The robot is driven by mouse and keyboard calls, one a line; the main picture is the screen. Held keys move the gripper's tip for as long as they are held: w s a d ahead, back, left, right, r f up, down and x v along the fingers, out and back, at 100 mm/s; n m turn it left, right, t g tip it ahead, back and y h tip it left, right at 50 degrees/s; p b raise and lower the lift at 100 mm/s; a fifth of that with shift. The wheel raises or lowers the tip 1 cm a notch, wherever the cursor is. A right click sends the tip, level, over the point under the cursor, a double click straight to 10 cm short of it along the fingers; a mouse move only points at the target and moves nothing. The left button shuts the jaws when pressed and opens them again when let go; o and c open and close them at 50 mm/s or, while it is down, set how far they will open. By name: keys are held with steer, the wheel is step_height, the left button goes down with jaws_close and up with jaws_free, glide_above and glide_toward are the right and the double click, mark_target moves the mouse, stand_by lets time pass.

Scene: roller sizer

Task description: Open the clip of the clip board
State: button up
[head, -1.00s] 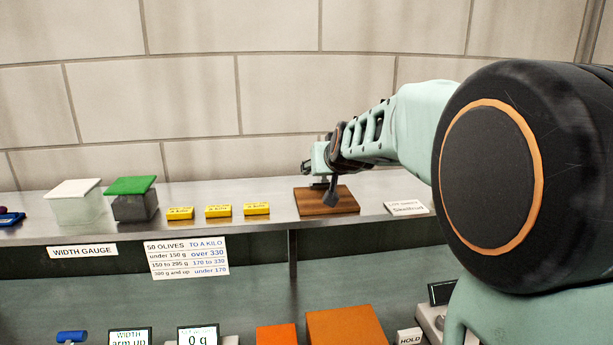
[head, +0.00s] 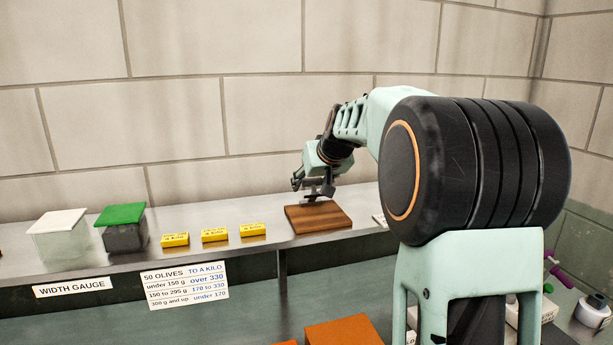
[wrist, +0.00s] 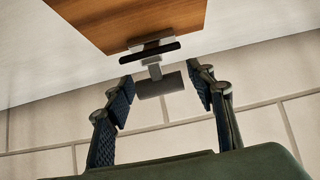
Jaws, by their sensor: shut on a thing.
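The clip board is a brown wooden board (head: 325,221) lying flat on the steel shelf, right of the yellow boxes. In the wrist view the board (wrist: 130,18) is at the top, with its metal clip at the edge: a dark bar (wrist: 150,53) and a grey lever plate (wrist: 160,84). My gripper (head: 311,188) is at the board's back edge. Contact at the pads is hard to see. In the head view the gripper partly hides the clip.
Several yellow boxes (head: 214,234), a green-lidded container (head: 122,232) and a white-lidded one (head: 58,238) stand left on the shelf. A white card (head: 379,220) is right of the board, partly behind my arm. The tiled wall (head: 245,120) is close behind.

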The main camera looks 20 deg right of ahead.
steer(key=shift+w+r+g+p, duration=0.15)
steer(key=shift+g+p, duration=0.25)
steer(key=shift+p, duration=0.45)
steer(key=shift+w+g+p, duration=0.15)
steer(key=shift+g+p, duration=0.15)
steer(key=shift+p, duration=0.55)
steer(key=shift+w+g+p, duration=0.3)
steer(key=shift+g+p, duration=0.2)
steer(key=shift+p, duration=0.55)
steer(key=shift+w+f+g, duration=0.3)
steer(key=shift+w+g, duration=0.4)
steer(key=shift+g, duration=0.5)
steer(key=shift+w, duration=0.1)
steer(key=shift+g, duration=0.5)
steer(key=o, duration=1.7)
